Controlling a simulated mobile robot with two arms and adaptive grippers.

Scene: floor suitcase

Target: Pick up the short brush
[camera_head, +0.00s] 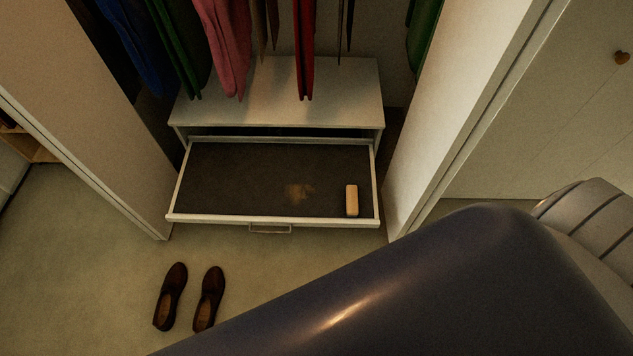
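A short, light wooden brush (351,200) lies in the front right part of an open drawer (275,221). It rests on the drawer's dark bottom, close to the right wall. A fuzzy tan patch (299,193) shows on the drawer bottom to its left; I cannot tell what it is. Neither of my grippers shows in the head view. A large dark part of my own arm fills the lower right.
The drawer sticks out of a white cabinet (330,85) under hanging clothes (224,45). Closet doors (458,112) stand on both sides. A pair of brown shoes (170,296) sits on the floor in front. The carpet at left is clear.

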